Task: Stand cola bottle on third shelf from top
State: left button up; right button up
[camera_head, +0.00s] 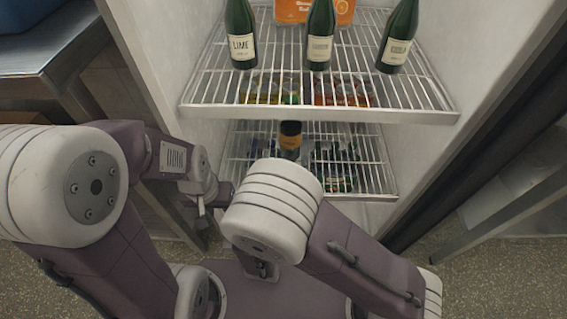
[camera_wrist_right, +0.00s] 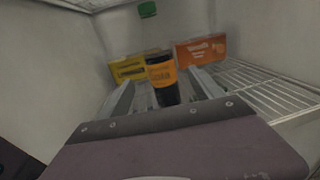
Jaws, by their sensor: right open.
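A dark bottle with an orange label (camera_wrist_right: 161,72), which looks like the cola bottle, is between the fingers of my right gripper (camera_wrist_right: 163,88) in the right wrist view. The fingers are spread on either side of it; whether they touch it is unclear. In the head view the bottle (camera_head: 290,138) shows just below the front edge of the upper wire shelf (camera_head: 310,114), above a lower wire shelf (camera_head: 377,187). My right gripper is hidden behind my arm there. My left gripper (camera_head: 211,199) is left of the shelves, with its fingers unclear.
Several green bottles (camera_head: 319,38) and an orange carton (camera_head: 292,12) stand on the upper shelf. A yellow box (camera_wrist_right: 128,69) and an orange box (camera_wrist_right: 202,50) are behind the bottle. Dark bottles (camera_head: 338,178) occupy the lower shelf. White cabinet walls (camera_head: 160,60) close in both sides.

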jog(key=shift+s, duration=0.65)
jog(key=d+m+g+h, duration=0.1)
jog(key=d+h, duration=0.1)
jog(key=d, duration=0.1)
jog(key=d+m+g+h, duration=0.1)
jog(key=d+m+h, duration=0.1)
jog(key=d, duration=0.1)
jog(key=d+f+m+g+h, duration=0.1)
jog(key=d+m+h, duration=0.1)
jog(key=d, duration=0.2)
jog(key=shift+w+g, duration=0.3)
jog(key=shift+w, duration=0.1)
jog(key=s+d+f+m+g, duration=0.4)
jog(key=s+d+m+g, duration=0.3)
jog(key=m+g, duration=0.1)
jog(key=s+d+f+m+g, duration=0.4)
jog(key=s+d+m+g, duration=0.2)
jog(key=d+m+g, duration=0.15)
jog(key=w+a+m+t+y, duration=0.2)
jog(key=w+a+m+y, duration=0.2)
jog(key=m+y, duration=0.4)
jog(key=a+m, duration=0.1)
jog(key=m, duration=0.5)
jog(key=shift+w+a, duration=0.15)
